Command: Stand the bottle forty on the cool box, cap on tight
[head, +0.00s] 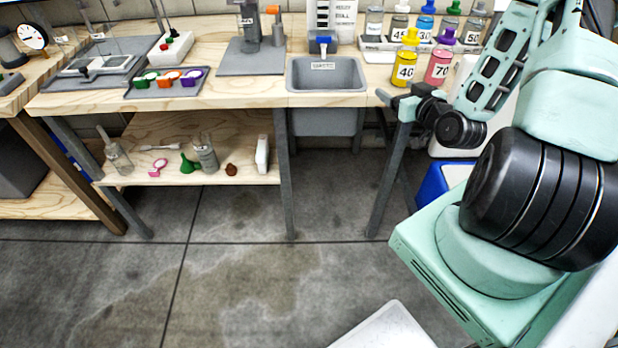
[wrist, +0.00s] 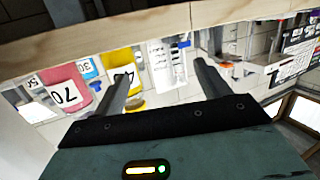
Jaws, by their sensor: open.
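The bottle forty (head: 404,70) is yellow with a white "40" label and stands upright at the bench's front edge, right of the sink. A yellow cap (head: 411,37) sits on top; how tight it is cannot be told. The bottle also shows in the wrist view (wrist: 119,62), partly behind a finger. My gripper (head: 387,96) is open and empty just in front of the bench edge, below and left of the bottle; its two fingers spread in the wrist view (wrist: 168,62). A blue box (head: 432,188), likely the cool box, stands low behind my arm, mostly hidden.
The pink bottle 70 (head: 438,68) stands close to the right of bottle forty. A tray of several bottles (head: 385,43) is behind them. The sink (head: 327,74) is to the left. The bench edge (wrist: 150,18) is close to my gripper. The floor in front is clear.

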